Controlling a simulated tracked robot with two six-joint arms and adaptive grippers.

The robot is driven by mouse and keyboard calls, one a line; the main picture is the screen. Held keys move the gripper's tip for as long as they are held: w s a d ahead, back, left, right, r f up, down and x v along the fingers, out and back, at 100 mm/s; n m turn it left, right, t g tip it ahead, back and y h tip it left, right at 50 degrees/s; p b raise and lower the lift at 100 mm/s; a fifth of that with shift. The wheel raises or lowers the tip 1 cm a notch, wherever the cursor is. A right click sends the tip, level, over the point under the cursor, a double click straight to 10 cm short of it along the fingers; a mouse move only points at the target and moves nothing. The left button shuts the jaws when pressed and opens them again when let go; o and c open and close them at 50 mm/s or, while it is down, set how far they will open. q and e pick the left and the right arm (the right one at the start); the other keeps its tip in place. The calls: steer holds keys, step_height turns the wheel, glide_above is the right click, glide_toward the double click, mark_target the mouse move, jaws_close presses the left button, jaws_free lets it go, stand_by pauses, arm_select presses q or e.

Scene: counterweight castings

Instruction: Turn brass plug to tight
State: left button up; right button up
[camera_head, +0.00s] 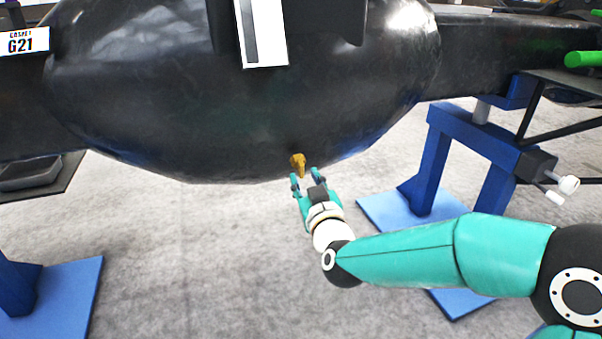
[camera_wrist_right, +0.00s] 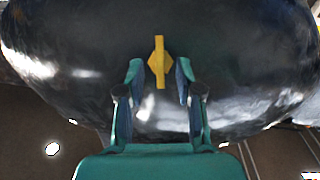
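The brass plug (camera_head: 298,162) sits low on the front of a big rounded black casting (camera_head: 240,120). In the right wrist view the plug (camera_wrist_right: 159,62) shows as a yellow body with a narrow bar standing upright in the picture. My right gripper (camera_head: 308,178) is just below the plug in the head view, fingers pointing at it. In the wrist view the right gripper (camera_wrist_right: 158,78) is open, with its fingertips apart on either side of the plug's lower part. I cannot tell whether either finger touches it. My left gripper is not in view.
Blue stands (camera_head: 442,150) flank the casting, with a blue base plate (camera_head: 50,300) at the lower left. A black frame with a white knob (camera_head: 569,184) is at the right. The grey floor (camera_head: 190,260) below the casting is clear.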

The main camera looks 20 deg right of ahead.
mark_target(302, 173)
steer(key=shift+w+d, duration=0.1)
steer(key=shift+w, duration=1.95)
